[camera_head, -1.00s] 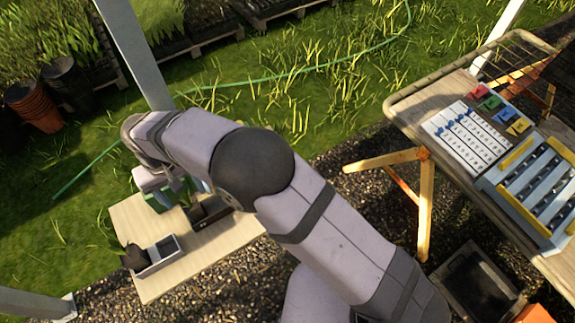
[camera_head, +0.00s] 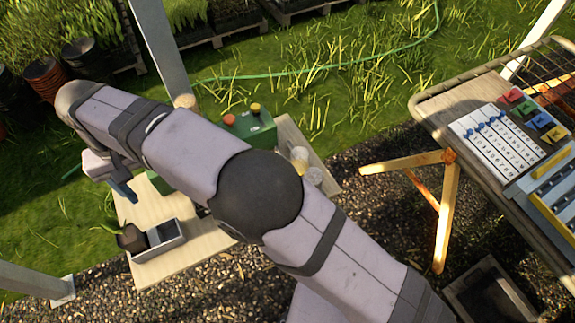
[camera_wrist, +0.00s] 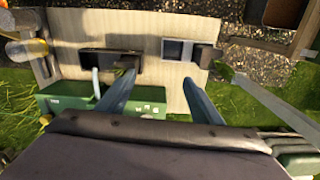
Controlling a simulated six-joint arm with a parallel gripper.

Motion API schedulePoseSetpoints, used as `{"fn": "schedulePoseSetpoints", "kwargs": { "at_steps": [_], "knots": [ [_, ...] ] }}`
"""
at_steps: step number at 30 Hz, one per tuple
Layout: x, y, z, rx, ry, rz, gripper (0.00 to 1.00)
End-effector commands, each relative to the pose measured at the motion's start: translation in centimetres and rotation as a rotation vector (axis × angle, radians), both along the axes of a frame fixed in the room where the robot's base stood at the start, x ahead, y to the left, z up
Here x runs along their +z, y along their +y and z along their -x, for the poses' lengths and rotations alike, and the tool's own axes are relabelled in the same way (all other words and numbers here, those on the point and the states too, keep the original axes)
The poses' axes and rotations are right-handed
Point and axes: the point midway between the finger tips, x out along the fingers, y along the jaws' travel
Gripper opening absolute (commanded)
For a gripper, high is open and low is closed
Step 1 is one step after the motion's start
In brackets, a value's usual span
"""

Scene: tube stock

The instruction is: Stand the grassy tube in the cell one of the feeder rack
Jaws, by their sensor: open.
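A grey box with open cells (camera_wrist: 164,50) stands on the wooden board, and also shows in the head view (camera_head: 170,248). A dark pot-like piece (camera_wrist: 207,54) with green leaves is at its end; in the head view (camera_head: 130,237) it is at the left end. I cannot tell whether it sits in a cell. A dark holder (camera_wrist: 98,60) with a bit of green at one end lies to the left in the wrist view. Which piece is the grassy tube is unclear. My gripper (camera_wrist: 157,76) is open and empty above the board, and shows in the head view (camera_head: 128,192).
A green box (camera_head: 250,128) with orange and yellow knobs stands on the board behind my arm. Clear containers (camera_head: 306,165) stand at the board's right. A rack table (camera_head: 440,105) with trays is at the right. Bare board (camera_wrist: 150,30) lies between the dark holder and grey box.

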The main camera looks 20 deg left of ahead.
Motion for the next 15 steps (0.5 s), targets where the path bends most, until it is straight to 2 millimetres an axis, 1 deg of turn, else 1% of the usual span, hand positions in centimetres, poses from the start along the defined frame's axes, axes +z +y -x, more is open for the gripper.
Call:
{"fn": "schedulePoseSetpoints", "kwargs": {
  "at_steps": [1, 8, 10, 15],
  "knots": [
    [-1.3, 0.3, 0.8, 0.016, 0.000, 0.000, 0.60],
    [-3.6, 1.0, 4.0, 0.077, 0.001, 0.002, 0.60],
    [-4.1, 0.9, 3.9, 0.074, 0.002, 0.006, 0.60],
    [-7.1, 0.8, 3.9, 0.073, 0.001, 0.006, 0.60]
  ]
}}
